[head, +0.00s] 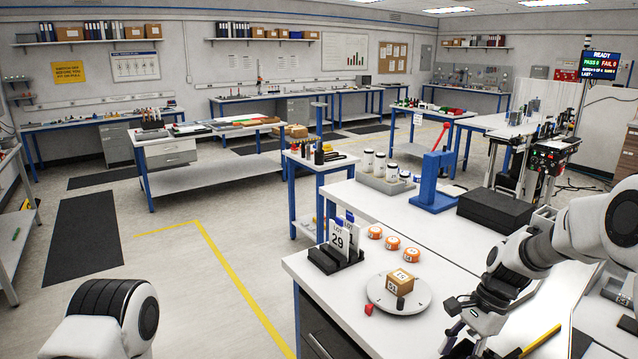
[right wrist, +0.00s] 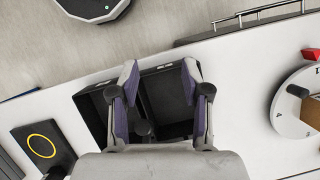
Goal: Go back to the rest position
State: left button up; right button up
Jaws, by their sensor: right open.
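My right gripper (head: 452,326) is in the lower right of the head view, to the right of the round grey turntable. In the right wrist view my right gripper (right wrist: 160,75) has its two fingers apart with nothing between them. It hangs over a black two-compartment tray (right wrist: 141,100), which looks empty where I can see into it. My left gripper is out of the head view; only part of my left arm shows at the bottom left.
The turntable (head: 374,294) carries a cardboard box (head: 399,282), with a red piece (head: 369,309) at its edge. Orange-lidded jars (head: 392,243), a card holder (head: 331,259) and a blue press (head: 433,185) stand on the white bench. A black pad (right wrist: 42,146) lies beside the tray. Floor at left is clear.

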jog(key=s+a+f+g+b, duration=0.1)
jog(key=s+f, duration=0.1)
jog(key=f, duration=0.3)
jog(key=s+a+f+g+b, duration=0.1)
jog(key=s+f+g, duration=0.15)
jog(key=f, duration=0.35)
jog(key=s+f+n+h+b, duration=0.1)
jog(key=s+f+n+b, duration=0.15)
jog(key=s+f, duration=0.6)
jog(key=s+f+n+h+b, duration=0.1)
jog(key=s+f+n+h, duration=0.3)
jog(key=s, duration=0.8)
jog(key=s+f+n+y+b, duration=0.1)
jog(key=s+f+n, duration=0.1)
jog(key=s+f, duration=0.65)
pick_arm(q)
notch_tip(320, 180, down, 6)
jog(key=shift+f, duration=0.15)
pick_arm(e)
jog(key=n+t, duration=0.1)
jog(key=w+r+n+t, duration=0.1)
jog(key=n+t, duration=0.1)
jog(key=w+r+n+t, duration=0.1)
jog(key=n+t, duration=0.1)
jog(key=shift+w, duration=0.15)
